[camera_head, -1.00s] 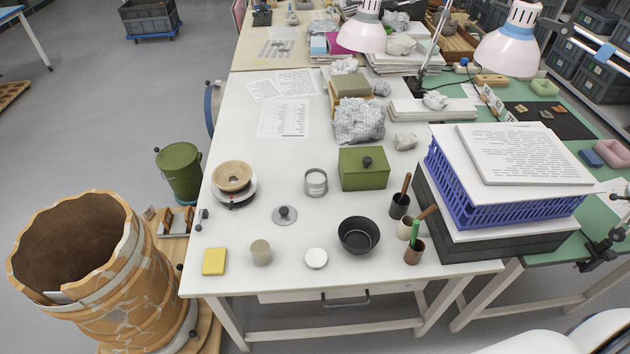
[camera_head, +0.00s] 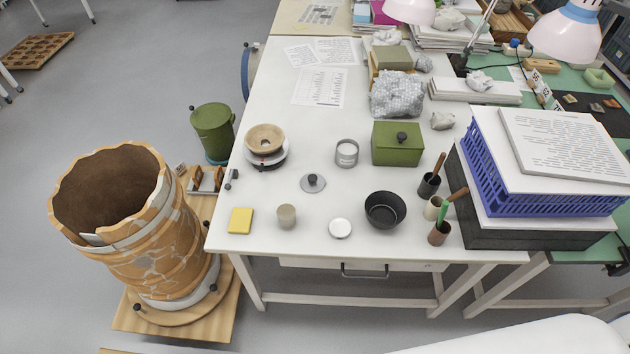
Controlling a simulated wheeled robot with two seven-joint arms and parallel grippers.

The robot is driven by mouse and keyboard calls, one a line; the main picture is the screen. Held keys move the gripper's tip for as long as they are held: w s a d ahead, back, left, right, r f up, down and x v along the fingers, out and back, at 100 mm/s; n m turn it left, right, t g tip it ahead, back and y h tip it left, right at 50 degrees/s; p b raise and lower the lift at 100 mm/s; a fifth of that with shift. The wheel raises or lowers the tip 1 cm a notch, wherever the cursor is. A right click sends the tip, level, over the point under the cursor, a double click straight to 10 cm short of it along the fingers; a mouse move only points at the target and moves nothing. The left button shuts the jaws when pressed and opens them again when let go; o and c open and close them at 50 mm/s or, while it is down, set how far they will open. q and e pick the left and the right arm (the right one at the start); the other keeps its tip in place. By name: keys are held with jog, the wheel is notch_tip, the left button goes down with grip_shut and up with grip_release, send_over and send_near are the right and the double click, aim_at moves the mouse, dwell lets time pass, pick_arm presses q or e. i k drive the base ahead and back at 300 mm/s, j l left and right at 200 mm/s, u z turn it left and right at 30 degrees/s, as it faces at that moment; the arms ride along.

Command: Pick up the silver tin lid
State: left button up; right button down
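A round silver-grey lid with a dark knob (camera_head: 313,183) lies flat on the white table, knob up. A silver tin with a pale label band (camera_head: 346,153) stands behind it and to the right, apart from it. A small round white-topped piece with a grey rim (camera_head: 340,228) lies nearer the front edge. Neither of my grippers shows in the head view, and nothing touches the lid.
Around the lid stand stacked bowls (camera_head: 266,145), a green box (camera_head: 397,144), a black bowl (camera_head: 385,210), a beige cup (camera_head: 286,216) and a yellow block (camera_head: 240,220). A blue crate (camera_head: 535,195) blocks the right. A large patched vessel (camera_head: 150,235) stands left of the table (camera_head: 270,250).

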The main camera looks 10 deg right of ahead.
aim_at(311, 183)
jog(key=k+l+u, duration=0.1)
jog(key=l+u, duration=0.3)
jog(key=k+l+u, duration=0.1)
jog(key=u, duration=0.3)
jog(key=k+l+u, duration=0.15)
jog(key=u, duration=0.25)
jog(key=l, duration=0.1)
